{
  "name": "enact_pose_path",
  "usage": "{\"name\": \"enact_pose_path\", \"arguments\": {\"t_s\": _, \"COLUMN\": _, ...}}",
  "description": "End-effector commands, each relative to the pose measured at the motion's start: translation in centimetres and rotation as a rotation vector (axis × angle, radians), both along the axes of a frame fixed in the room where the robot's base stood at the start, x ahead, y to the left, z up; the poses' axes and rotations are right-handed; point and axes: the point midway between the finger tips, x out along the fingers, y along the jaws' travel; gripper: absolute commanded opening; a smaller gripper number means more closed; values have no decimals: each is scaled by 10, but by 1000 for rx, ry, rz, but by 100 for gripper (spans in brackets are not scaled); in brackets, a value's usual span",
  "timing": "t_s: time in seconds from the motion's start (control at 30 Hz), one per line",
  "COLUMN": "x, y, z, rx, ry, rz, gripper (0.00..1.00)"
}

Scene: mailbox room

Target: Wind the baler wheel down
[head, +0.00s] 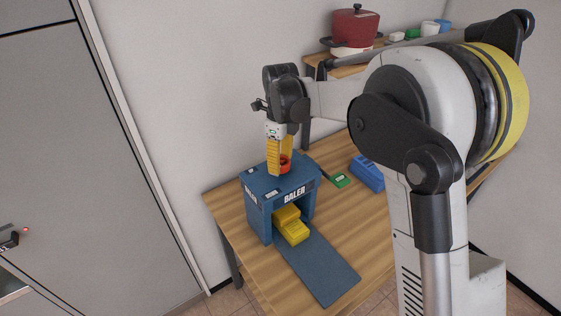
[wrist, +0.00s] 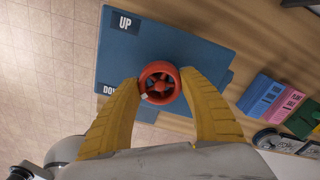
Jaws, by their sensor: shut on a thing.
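The blue baler (head: 276,187) stands on the wooden table, with a red wheel (head: 285,164) on its top. In the wrist view the wheel (wrist: 160,83) is a red spoked ring with a small pale mark on its lower left rim. My gripper (wrist: 160,88) has its yellow fingers on either side of the wheel, closed on its rim. In the head view my gripper (head: 280,166) points down onto the baler's top. An UP label (wrist: 124,23) and a partly hidden DOWN label (wrist: 108,90) are on the top. A yellow block (head: 291,225) sits at the baler's front opening.
A dark blue board (head: 318,268) lies in front of the opening. A green item (head: 340,180) and a blue tray (head: 367,173) lie on the table to the right. A red pot (head: 354,27) stands on a shelf behind. A grey door (head: 70,130) is at left.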

Motion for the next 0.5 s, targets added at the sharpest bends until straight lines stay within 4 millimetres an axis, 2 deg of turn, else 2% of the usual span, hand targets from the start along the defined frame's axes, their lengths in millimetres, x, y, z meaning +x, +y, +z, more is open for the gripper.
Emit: {"name": "enact_pose_path", "arguments": {"t_s": 0.5, "x": 0, "y": 0, "z": 0, "rx": 0, "ry": 1, "rz": -50, "gripper": 19}}
